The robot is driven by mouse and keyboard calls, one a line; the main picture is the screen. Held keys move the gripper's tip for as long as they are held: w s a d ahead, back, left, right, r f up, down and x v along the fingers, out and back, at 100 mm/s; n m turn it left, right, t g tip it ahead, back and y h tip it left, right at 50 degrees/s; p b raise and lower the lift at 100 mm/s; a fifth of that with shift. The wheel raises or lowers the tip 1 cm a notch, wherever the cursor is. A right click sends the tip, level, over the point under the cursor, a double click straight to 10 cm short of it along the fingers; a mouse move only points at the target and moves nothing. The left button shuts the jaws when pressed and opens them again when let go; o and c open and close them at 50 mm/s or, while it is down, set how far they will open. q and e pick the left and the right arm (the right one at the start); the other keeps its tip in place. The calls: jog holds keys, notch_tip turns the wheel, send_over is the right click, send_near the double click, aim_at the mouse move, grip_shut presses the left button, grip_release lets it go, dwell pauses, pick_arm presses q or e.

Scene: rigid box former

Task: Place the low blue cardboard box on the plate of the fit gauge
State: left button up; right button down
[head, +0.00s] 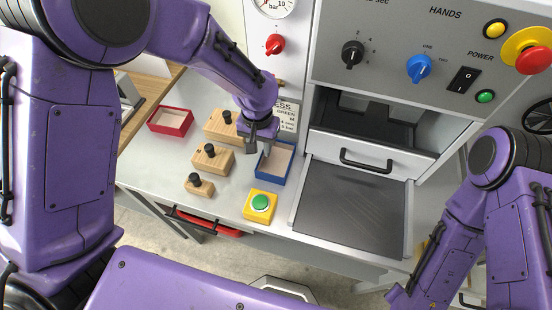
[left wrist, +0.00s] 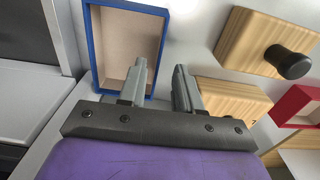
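The low blue cardboard box (head: 287,177) is open-topped with a beige inside and stands on the grey worktop. In the left wrist view the blue box (left wrist: 127,45) is at upper left. My left gripper (head: 262,145) is over the box's left edge. In the left wrist view my left gripper (left wrist: 161,74) is open, with one finger over the box's inside and the other outside its wall. The gap between the fingers looks empty. I cannot pick out the fit gauge with certainty. My right arm is at the right; its gripper is not visible.
Three wooden blocks with black knobs (head: 212,158) stand left of the blue box. A red box (head: 170,121) is farther left. A yellow button box (head: 260,206) with a green button is at the front. A dark tray (head: 345,215) lies right, below a handled drawer front (head: 368,154).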

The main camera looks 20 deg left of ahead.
aim_at(276, 161)
pick_arm(q)
jog(key=f, duration=0.4)
jog(key=shift+w+d+p, duration=0.1)
jog(key=shift+w+p, duration=0.1)
jog(key=shift+p, duration=0.1)
jog(key=shift+r, duration=0.1)
grip_shut()
